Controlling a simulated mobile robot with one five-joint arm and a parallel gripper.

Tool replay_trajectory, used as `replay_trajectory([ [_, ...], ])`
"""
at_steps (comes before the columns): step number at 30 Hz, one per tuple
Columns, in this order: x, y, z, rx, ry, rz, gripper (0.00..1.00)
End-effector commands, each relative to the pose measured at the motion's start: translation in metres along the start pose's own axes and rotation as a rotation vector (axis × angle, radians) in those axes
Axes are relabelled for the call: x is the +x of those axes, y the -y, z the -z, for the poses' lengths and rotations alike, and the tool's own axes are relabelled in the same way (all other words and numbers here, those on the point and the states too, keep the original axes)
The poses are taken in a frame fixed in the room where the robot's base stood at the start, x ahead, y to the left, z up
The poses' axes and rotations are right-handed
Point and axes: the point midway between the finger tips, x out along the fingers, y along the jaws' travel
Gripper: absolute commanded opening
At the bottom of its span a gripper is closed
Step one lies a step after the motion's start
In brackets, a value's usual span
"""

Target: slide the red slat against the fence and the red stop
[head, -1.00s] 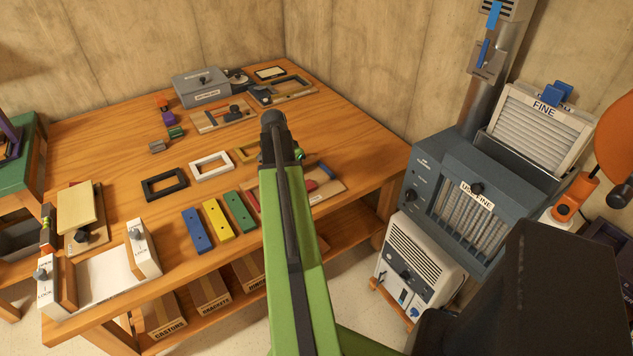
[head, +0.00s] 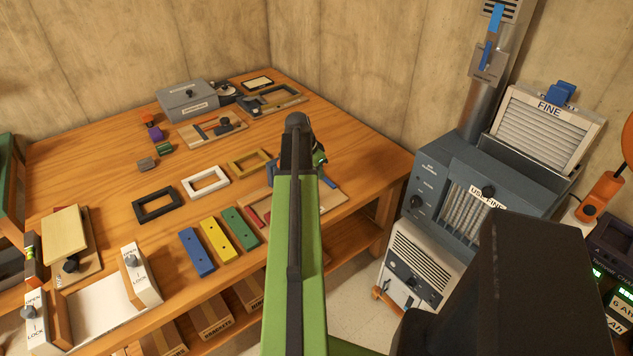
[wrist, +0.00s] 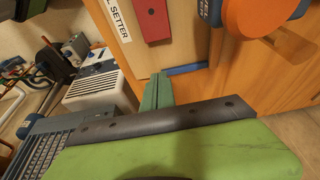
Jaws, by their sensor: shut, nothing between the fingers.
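A red slat with dark holes (wrist: 152,18) lies on a pale wooden board (wrist: 185,48) in the wrist view, beside a label ending in "SETTER". In the head view this board (head: 334,196) is at the bench's right front, partly behind my arm. A red piece (head: 258,215) shows left of my arm; I cannot tell whether it is the slat or the stop. A blue strip (wrist: 186,69) lies along the board's edge. My gripper (wrist: 160,78) is shut and empty, its narrow green fingers close to the board's edge and apart from the red slat. The fence is not clearly seen.
Blue (head: 196,252), yellow (head: 217,240) and green (head: 241,229) slats lie left of the board. Black (head: 157,204), white (head: 205,182) and ochre (head: 250,163) frames lie behind them.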

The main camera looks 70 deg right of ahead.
Motion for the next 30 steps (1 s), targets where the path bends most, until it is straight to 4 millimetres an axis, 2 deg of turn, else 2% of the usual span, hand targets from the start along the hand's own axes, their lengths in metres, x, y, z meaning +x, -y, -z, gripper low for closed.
replay_trajectory([
  [1,0.015,-0.001,0.000,0.003,0.000,-0.001,0.00],
  [13,0.105,-0.004,0.004,0.012,0.000,-0.004,0.00],
  [15,0.084,-0.006,-0.011,0.007,0.001,-0.003,0.00],
  [19,0.078,-0.006,-0.026,0.009,0.000,-0.004,0.00],
  [30,0.077,-0.005,-0.030,0.011,0.000,-0.005,0.00],
])
